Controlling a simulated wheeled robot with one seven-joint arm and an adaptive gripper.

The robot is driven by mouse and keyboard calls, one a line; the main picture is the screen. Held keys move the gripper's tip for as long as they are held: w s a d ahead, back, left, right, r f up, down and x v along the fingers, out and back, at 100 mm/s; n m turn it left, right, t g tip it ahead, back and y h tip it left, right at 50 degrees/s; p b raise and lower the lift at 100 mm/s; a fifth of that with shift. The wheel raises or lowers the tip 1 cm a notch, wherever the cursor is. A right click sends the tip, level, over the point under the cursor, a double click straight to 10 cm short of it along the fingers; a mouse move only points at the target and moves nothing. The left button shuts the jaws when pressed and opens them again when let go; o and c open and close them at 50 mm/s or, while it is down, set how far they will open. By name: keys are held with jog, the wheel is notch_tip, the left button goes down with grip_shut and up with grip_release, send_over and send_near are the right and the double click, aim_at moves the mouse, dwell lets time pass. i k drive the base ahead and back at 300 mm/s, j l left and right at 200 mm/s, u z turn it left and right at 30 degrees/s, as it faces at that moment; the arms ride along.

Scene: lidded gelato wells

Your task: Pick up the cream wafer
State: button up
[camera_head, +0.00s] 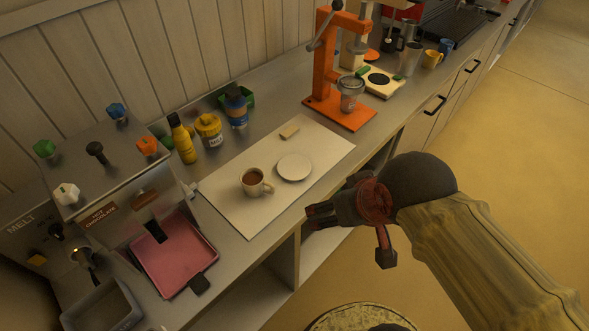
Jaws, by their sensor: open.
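The cream wafer (289,131) is a small pale beige block. It lies flat on the white mat (318,141) near the mat's back edge, behind a round white plate (294,167). My gripper (308,217) is at the counter's front edge, to the right of the mat and nearer the camera than the wafer. It is open, with no object visible between its fingers, and apart from the wafer. Its fingers are dark and partly overlap each other in this view.
A cup of brown drink (255,182) stands on the mat, left of the plate. Yellow and blue bottles (209,129) stand behind the mat's left side. An orange press (331,75) stands at the back right. A hot chocolate machine with a pink tray (174,257) is at left.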

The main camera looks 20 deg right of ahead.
aim_at(286, 134)
jog(key=i+l, duration=0.25)
jog(key=l, duration=0.15)
jog(key=i+l, duration=0.3)
jog(key=i+l+u, duration=0.1)
jog(key=i+l, duration=0.15)
jog(key=l, duration=0.25)
jog(key=i+l, duration=0.25)
jog(key=l, duration=0.15)
